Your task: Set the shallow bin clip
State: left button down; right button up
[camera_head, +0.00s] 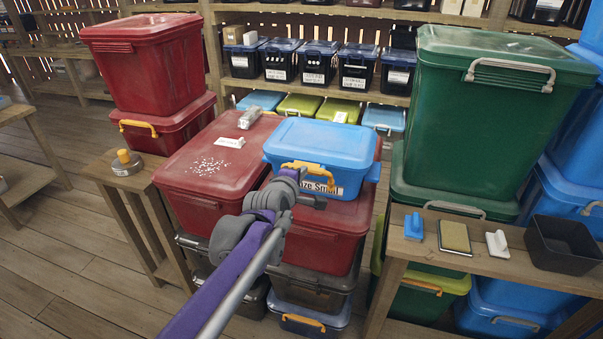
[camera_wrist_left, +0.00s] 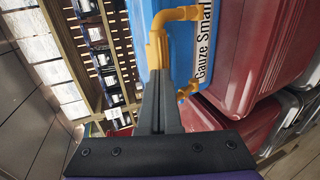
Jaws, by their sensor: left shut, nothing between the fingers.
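The shallow blue bin (camera_head: 318,142) with a "Gauze Small" label sits on top of dark red lidded bins. Its yellow-orange clip (camera_head: 308,168) is on the front side, above the label, and looks raised from the wall. The blue bin (camera_wrist_left: 180,58) also shows there. My right gripper is not in view.
Dark red bins (camera_head: 215,165) stand under and left of the blue bin. A large green bin (camera_head: 490,120) stands to the right. A wooden bench (camera_head: 480,258) holds small tools and a black tray (camera_head: 562,243). Shelves with lidded boxes (camera_head: 315,62) are behind.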

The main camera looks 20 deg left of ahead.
pick_arm(q)
jog(key=w+r, duration=0.1)
jog(key=w+g+p, duration=0.1)
jog(key=w, duration=0.1)
jog(key=shift+r, duration=0.4)
jog(key=shift+s, duration=0.1)
jog(key=shift+r, duration=0.15)
jog(key=shift+r+p, duration=0.55)
jog(key=shift+r, duration=0.15)
jog(key=shift+r, duration=0.1)
